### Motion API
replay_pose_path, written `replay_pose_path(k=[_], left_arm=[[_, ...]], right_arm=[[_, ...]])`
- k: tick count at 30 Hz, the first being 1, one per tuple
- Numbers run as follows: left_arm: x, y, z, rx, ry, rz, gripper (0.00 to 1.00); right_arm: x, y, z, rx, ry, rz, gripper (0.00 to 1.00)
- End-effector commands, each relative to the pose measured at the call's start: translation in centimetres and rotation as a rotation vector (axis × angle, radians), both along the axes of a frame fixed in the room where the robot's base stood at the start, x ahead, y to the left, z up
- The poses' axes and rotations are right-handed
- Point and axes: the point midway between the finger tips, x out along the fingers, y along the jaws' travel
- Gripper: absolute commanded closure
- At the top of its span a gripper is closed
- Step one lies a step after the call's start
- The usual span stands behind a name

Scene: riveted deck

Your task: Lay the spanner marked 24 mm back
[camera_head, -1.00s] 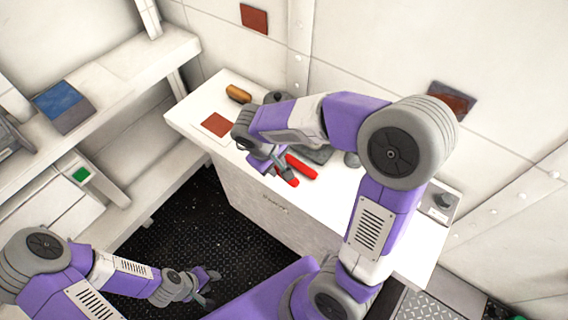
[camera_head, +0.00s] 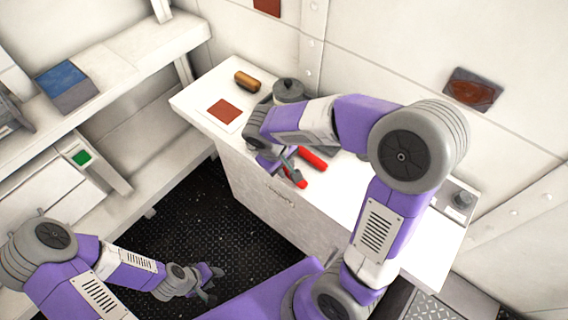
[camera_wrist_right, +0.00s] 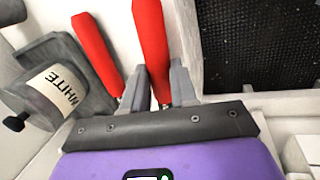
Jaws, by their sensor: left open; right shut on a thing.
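No 24 mm marking is readable in either view. My right gripper (camera_head: 287,170) is over the white worktop, shut on a red-handled tool (camera_head: 298,180). In the right wrist view, the tool's red handle (camera_wrist_right: 152,40) stands out between the two grey fingers (camera_wrist_right: 160,88); its other end is hidden by the gripper. A second red handle (camera_wrist_right: 98,50) lies beside it to the left, apart at its far end, and shows in the head view too (camera_head: 312,157). I cannot tell if the two handles are joined. My left gripper (camera_head: 208,284) is open and empty above the dark floor.
The white worktop (camera_head: 345,195) holds a brown-orange roll (camera_head: 247,81), a red-brown square on white (camera_head: 224,112), a grey lidded pot (camera_head: 288,90) and a grey knob (camera_head: 463,200). A shelf (camera_head: 125,60) stands left.

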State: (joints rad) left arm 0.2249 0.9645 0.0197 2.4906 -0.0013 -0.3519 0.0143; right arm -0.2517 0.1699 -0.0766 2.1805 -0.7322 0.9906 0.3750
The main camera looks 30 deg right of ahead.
Motion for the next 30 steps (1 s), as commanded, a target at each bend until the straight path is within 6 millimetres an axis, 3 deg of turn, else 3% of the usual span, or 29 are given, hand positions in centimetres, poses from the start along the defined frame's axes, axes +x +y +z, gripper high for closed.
replay_pose_path(k=[20,21,26,30], left_arm=[[0.01,0.00,-0.78,0.000,0.000,0.000,0.57],[0.01,-0.01,-0.73,0.000,0.000,0.000,0.57],[0.01,0.00,-0.70,0.000,0.000,0.000,0.57],[0.01,0.00,-0.70,0.000,0.000,0.000,0.57]], right_arm=[[0.05,0.01,-0.86,0.001,-0.002,0.001,1.00],[0.05,0.01,-0.81,0.001,-0.002,0.001,0.68],[0.04,0.01,-0.79,0.000,-0.001,0.001,0.44],[0.03,0.02,-0.79,0.000,-0.001,0.001,0.43]])
